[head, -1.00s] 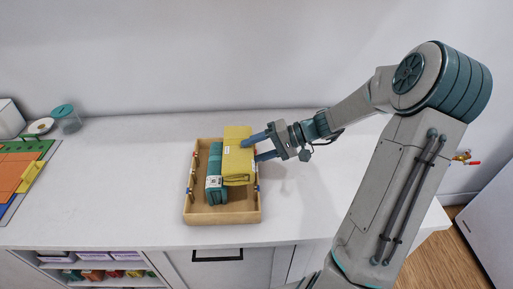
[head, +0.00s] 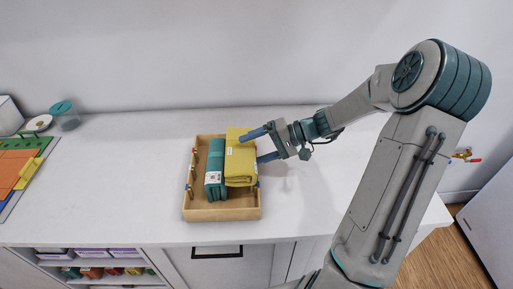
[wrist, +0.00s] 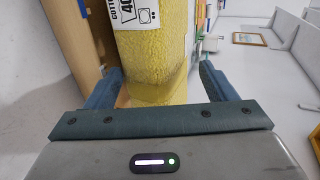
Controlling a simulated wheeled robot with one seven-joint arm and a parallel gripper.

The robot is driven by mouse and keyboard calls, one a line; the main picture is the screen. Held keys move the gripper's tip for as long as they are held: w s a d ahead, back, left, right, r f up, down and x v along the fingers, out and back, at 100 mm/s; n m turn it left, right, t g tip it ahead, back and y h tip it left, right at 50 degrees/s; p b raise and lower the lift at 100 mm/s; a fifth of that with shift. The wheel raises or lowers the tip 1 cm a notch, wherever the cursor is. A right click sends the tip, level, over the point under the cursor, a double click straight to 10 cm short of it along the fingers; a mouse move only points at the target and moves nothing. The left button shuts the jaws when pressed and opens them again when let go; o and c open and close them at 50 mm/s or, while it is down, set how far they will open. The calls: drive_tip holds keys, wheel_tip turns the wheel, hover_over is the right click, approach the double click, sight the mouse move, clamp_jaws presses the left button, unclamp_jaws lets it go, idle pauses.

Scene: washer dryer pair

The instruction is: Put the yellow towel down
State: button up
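The yellow towel (head: 240,160) is folded and sits in the right part of a shallow wooden tray on the counter. It lies beside a folded teal towel (head: 215,170). My gripper (head: 251,148) is at the towel's right end, with its fingers apart. In the wrist view the yellow towel (wrist: 152,55) shows a white care label and lies between the open fingers of my gripper (wrist: 160,72), with gaps on both sides. The towel's underside is hidden.
The wooden tray (head: 222,214) has small coloured clips on its sides. A coloured board (head: 15,170), a white plate (head: 38,124) and a teal-lidded jar (head: 65,117) stand at the left. The counter (head: 120,190) is clear around the tray. Shelves with boxes are below left.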

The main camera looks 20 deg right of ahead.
drive_tip(key=shift+r+p, duration=0.5)
drive_tip(key=shift+r, duration=0.1)
drive_tip(key=b+v, duration=0.2)
drive_tip(key=v, duration=1)
drive_tip(key=s+a+f+g+h, duration=0.1)
drive_tip(key=s+a+g+h, duration=0.2)
drive_tip(key=s+a+h, duration=0.4)
drive_tip(key=s+a+r+n+t+h, duration=0.1)
drive_tip(key=s+h, duration=0.2)
drive_tip(key=s, duration=0.2)
drive_tip(key=s+a+r+n+t+h, duration=0.1)
drive_tip(key=s+a+t+h, duration=0.1)
drive_tip(key=s, duration=0.4)
drive_tip(key=shift+a+t+h, duration=0.3)
drive_tip(key=shift+a+h, duration=0.05)
drive_tip(key=shift+h, duration=0.25)
drive_tip(key=shift+f, duration=0.1)
